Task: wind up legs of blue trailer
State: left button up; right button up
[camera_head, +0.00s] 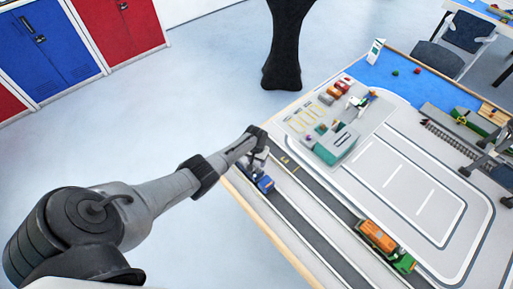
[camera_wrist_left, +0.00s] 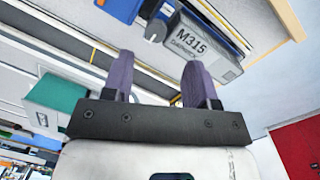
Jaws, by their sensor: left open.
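A small blue vehicle (camera_head: 262,183), which looks like the blue trailer, stands on the road strip near the table's left edge. My left gripper (camera_head: 258,160) is just above and beside it and covers part of it. In the left wrist view the open purple fingers of my left gripper (camera_wrist_left: 159,62) point at a blue body (camera_wrist_left: 120,9) and a grey box marked M315 (camera_wrist_left: 205,48). A small dark round part (camera_wrist_left: 155,31) sits between these two. I see nothing held between the fingers. The trailer's legs cannot be made out. My right gripper is not in view.
An orange and green truck (camera_head: 383,244) stands farther along the road. A teal-sided building (camera_head: 336,145) stands behind my left gripper and also shows in the left wrist view (camera_wrist_left: 52,98). The marked yard (camera_head: 408,190) is mostly clear.

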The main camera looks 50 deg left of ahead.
pick_arm(q)
notch_tip(320, 180, up, 9)
jog(key=p, duration=0.1)
jog(key=shift+a, duration=0.4)
jog(key=shift+w+f, duration=0.1)
dwell(0.3)
